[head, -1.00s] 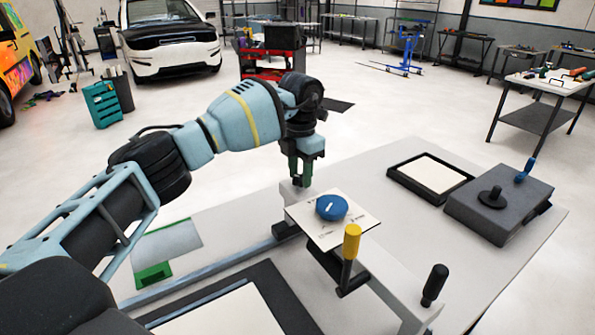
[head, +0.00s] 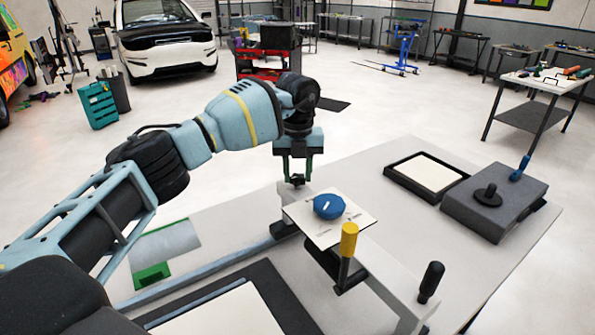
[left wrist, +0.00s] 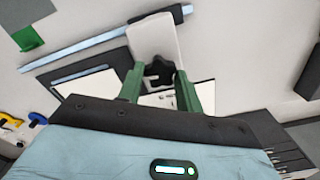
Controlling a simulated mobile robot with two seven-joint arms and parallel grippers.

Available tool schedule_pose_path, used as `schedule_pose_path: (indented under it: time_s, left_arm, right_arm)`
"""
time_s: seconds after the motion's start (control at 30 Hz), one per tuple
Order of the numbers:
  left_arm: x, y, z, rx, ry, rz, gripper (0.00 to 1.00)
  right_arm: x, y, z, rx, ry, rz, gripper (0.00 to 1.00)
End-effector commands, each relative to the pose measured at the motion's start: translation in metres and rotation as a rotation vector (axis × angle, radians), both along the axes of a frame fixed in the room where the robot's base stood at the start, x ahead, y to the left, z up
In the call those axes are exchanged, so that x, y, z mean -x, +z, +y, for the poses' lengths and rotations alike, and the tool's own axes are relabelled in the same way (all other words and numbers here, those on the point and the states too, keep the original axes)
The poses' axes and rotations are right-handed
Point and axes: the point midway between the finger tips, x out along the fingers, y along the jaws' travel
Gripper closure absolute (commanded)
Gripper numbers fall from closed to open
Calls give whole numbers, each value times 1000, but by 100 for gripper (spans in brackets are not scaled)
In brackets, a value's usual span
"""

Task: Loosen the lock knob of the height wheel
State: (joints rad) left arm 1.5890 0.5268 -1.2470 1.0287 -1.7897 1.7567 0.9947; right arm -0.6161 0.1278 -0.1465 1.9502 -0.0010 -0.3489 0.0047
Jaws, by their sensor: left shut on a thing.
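My left gripper (head: 298,170) points down behind the white plate, its green fingers on either side of a black star-shaped knob (head: 297,181). In the left wrist view the same knob (left wrist: 158,73) lies between the two green fingers (left wrist: 158,90), and the gripper is shut on it. I take it to be the lock knob. A blue round wheel (head: 329,206) with a white mark sits on the white plate (head: 345,230), just in front of the gripper. My right gripper is not in view.
A yellow-topped handle (head: 348,240) and a black handle (head: 431,282) stand in front. A grey box (head: 495,215) with a black knob and a black-framed tray (head: 427,177) are on the right of the table. A blue rail (head: 205,270) runs at left.

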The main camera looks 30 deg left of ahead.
Motion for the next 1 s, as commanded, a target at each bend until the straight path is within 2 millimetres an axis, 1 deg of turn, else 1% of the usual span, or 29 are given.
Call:
schedule_pose_path:
  time_s: [0.2,0.5,0.7,1.0]
  left_arm:
    - [0,0,0,0,204,-1,88]
    - [0,0,0,0,451,-1,88]
    - [0,1,0,1,566,-1,88]
    - [0,1,0,2,649,-1,88]
  right_arm:
    - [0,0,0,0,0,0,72]
    - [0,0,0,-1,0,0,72]
    - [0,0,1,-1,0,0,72]
    - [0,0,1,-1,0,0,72]
